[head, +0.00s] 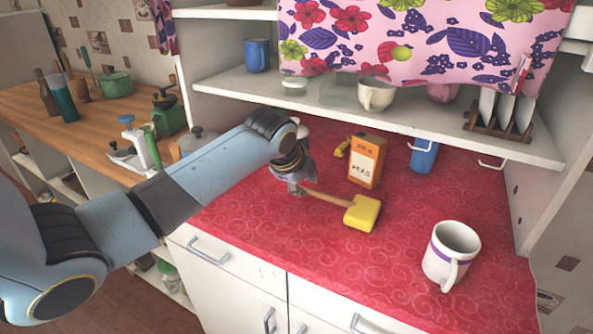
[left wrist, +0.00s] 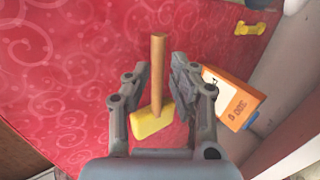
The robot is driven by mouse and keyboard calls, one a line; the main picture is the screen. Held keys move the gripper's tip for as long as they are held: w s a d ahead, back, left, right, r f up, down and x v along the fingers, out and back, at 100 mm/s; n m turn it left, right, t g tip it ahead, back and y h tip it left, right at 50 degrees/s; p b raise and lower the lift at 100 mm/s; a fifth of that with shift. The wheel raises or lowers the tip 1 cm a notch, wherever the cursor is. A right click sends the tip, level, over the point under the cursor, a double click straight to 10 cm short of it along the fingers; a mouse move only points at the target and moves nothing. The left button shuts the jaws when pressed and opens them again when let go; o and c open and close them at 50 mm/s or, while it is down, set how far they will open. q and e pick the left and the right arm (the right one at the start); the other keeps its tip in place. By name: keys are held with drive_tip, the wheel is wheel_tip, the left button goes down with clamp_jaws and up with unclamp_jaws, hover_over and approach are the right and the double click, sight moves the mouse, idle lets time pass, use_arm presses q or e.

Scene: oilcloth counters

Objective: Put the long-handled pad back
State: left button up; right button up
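The long-handled pad, a yellow block (head: 362,213) with a wooden handle (head: 325,196), lies on the red counter. It also shows in the left wrist view, with its yellow block (left wrist: 152,119) low in the picture and its handle (left wrist: 158,65) pointing up. My left gripper (head: 296,186) is at the handle's far-left end in the head view. In the left wrist view the left gripper (left wrist: 153,68) is open, with the pad between its fingers and gaps on both sides. Whether it is at the handle's height I cannot tell. My right gripper is not in view.
An orange box (head: 367,160) stands just behind the pad, close to one finger in the wrist view. A small yellow piece (head: 342,148) lies behind it. A white mug (head: 451,254) stands front right, a blue mug (head: 424,155) at the back. A shelf (head: 390,120) overhangs the counter (head: 300,240).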

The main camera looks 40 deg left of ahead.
use_arm(q)
drive_tip(key=v, duration=0.8)
drive_tip(key=shift+f, duration=0.1)
